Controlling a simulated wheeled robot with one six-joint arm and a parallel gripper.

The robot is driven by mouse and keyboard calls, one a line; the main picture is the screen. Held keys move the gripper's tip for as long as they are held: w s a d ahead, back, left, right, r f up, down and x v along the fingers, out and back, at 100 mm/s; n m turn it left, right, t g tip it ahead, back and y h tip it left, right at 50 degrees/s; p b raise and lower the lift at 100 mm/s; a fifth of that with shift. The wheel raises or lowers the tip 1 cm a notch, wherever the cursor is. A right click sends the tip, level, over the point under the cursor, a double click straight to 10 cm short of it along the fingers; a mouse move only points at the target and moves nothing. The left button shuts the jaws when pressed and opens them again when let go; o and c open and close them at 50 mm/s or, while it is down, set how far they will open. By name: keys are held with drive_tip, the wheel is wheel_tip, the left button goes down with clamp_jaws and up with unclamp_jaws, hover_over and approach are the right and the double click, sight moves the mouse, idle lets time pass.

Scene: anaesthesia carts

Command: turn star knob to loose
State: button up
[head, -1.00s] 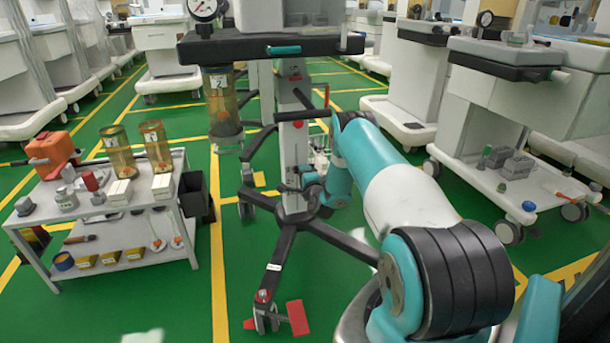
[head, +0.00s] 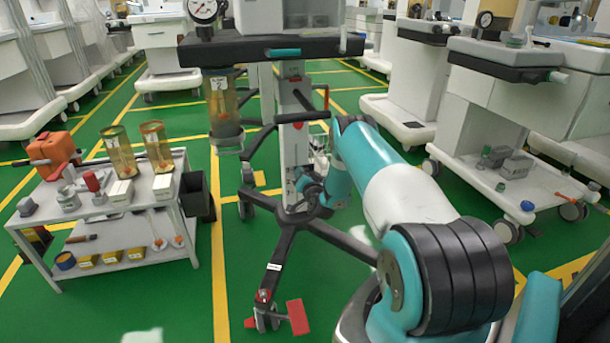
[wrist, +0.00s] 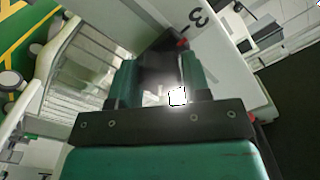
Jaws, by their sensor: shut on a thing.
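My gripper (wrist: 157,72) shows in the wrist view with its two teal fingers on either side of a dark part. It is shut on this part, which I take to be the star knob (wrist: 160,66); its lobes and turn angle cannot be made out. The fingers and knob are not clear there.
The stand's dark legs (head: 335,238) spread over the green floor, with a red pedal (head: 298,316) at the front. A grey trolley (head: 150,208) with canisters and bottles is at left. White carts (head: 500,165) stand at right. A wire basket (wrist: 88,62) is beside my gripper.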

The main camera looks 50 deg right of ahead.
drive_tip(key=n, duration=0.2)
drive_tip(key=n+p, duration=0.1)
drive_tip(key=n, duration=0.2)
drive_tip(key=shift+s+f+n, duration=0.15)
drive_tip(key=shift+n, duration=0.15)
idle(0.4)
drive_tip(key=o, duration=0.6)
drive_tip(key=shift+d, duration=0.1)
drive_tip(key=shift+o, duration=0.2)
drive_tip(key=shift+p, duration=0.35)
drive_tip(key=p+v, duration=1.7)
drive_tip(key=p, duration=0.2)
drive_tip(key=shift+a, duration=0.25)
